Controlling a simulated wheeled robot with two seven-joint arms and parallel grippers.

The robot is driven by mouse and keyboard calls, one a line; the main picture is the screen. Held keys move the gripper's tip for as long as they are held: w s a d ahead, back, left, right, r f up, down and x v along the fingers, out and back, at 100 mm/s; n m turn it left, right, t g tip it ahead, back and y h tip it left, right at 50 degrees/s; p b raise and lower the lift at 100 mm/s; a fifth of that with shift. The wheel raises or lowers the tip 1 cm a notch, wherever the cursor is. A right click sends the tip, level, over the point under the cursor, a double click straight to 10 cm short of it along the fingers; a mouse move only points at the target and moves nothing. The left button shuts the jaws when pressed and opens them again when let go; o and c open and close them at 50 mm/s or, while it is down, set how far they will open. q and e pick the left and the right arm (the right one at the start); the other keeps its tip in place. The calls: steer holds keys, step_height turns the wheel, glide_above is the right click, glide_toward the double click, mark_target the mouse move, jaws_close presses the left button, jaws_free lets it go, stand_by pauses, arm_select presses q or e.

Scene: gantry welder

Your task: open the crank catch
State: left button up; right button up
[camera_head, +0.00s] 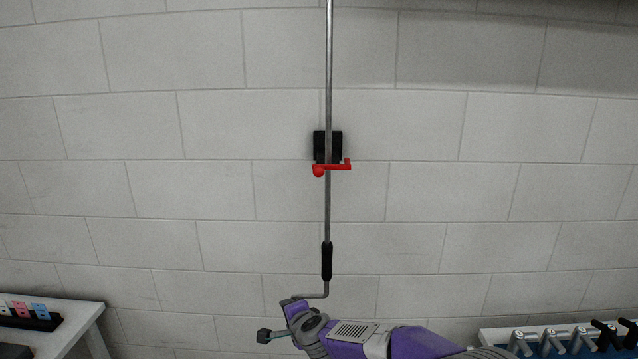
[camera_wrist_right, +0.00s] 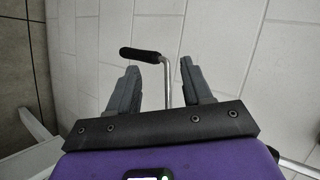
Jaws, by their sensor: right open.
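A thin grey crank rod (camera_head: 328,210) hangs down the wall. Near mid-height it passes a black bracket (camera_head: 320,146) with a red catch (camera_head: 340,166), which has a round red knob at its left and an upturned right end. Lower down the rod has a black grip (camera_head: 327,260) and bends left at the bottom. My right gripper (camera_head: 290,301) is near that bend, well below the catch. In the right wrist view its open fingers (camera_wrist_right: 159,66) stand either side of the bent rod (camera_wrist_right: 167,85), with the black grip (camera_wrist_right: 140,54) beyond them. Contact cannot be told. My left gripper is not in view.
A white table (camera_head: 75,308) at lower left holds a black rack (camera_head: 30,322) with coloured pieces. At lower right a ledge (camera_head: 497,334) carries several metal and black clamp-like tools (camera_head: 550,342). The pale block wall around the catch is clear.

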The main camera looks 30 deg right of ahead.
steer(key=s+d+r+m+t+h+p, duration=0.1)
steer(key=d+r+m+t, duration=0.15)
steer(key=r, duration=0.85)
steer(key=s+d+r+m+t+p, duration=0.1)
steer(key=d+r+m, duration=0.15)
steer(key=r, duration=0.75)
steer(key=m+t+h+p, duration=0.1)
steer(key=m+t+h, duration=0.1)
steer(key=m, duration=0.2)
glide_toward(320, 174)
steer(key=x, duration=0.4)
steer(key=shift+w+d+r, duration=0.15)
steer(key=shift+d+r, duration=0.05)
steer(key=shift+r, duration=0.05)
steer(key=x, duration=0.7)
steer(key=shift+a+f, duration=0.1)
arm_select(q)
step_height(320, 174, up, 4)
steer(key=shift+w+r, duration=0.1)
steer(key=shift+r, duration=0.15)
arm_select(e)
steer(key=shift+f, duration=0.1)
jaws_close()
